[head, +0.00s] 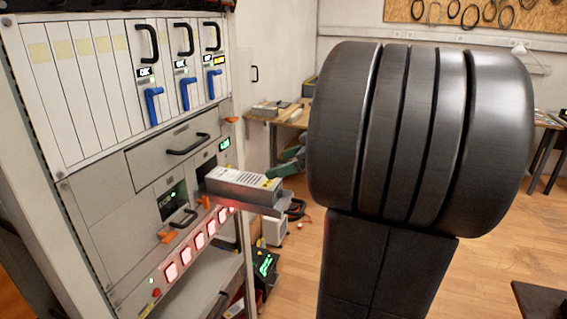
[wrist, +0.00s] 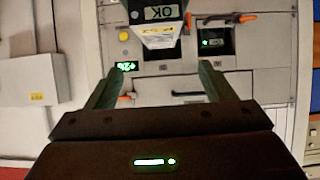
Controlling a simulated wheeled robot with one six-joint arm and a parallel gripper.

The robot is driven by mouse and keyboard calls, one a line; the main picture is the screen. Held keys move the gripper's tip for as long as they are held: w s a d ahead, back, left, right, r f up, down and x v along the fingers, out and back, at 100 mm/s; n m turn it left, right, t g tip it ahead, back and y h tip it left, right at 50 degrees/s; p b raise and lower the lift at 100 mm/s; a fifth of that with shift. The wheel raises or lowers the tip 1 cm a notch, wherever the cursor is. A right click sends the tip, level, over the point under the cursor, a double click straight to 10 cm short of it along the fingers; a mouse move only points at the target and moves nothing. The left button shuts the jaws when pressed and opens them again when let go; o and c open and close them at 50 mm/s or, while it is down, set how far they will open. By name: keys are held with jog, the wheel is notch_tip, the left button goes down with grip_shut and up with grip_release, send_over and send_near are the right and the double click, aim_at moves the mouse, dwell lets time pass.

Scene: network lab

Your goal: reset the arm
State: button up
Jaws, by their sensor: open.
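My gripper (wrist: 158,82) is open in the wrist view, with its two green fingers well apart and nothing held between them. A grey power-supply-like module (head: 243,186) sticks out of the rack on a metal ledge in the head view. In the wrist view the module (wrist: 158,32) shows just past the fingertips, with an upside-down OK display. In the head view a green finger of my gripper (head: 291,163) shows just behind the module's outer end. The rest of the gripper is hidden behind my dark arm. Whether the fingers touch the module cannot be told.
The rack (head: 118,150) fills the left, with blue-levered modules (head: 187,92) above, a handled drawer (head: 172,150), and red-lit buttons (head: 198,240) below the module. A workbench (head: 297,116) stands behind. A black box with a green display (head: 265,268) sits on the floor.

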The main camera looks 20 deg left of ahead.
aim_at(242, 177)
jog(key=shift+a, duration=0.1)
jog(key=x, duration=1.2)
jog(key=shift+f, duration=0.25)
jog(key=shift+r, duration=0.15)
jog(key=shift+r, duration=0.1)
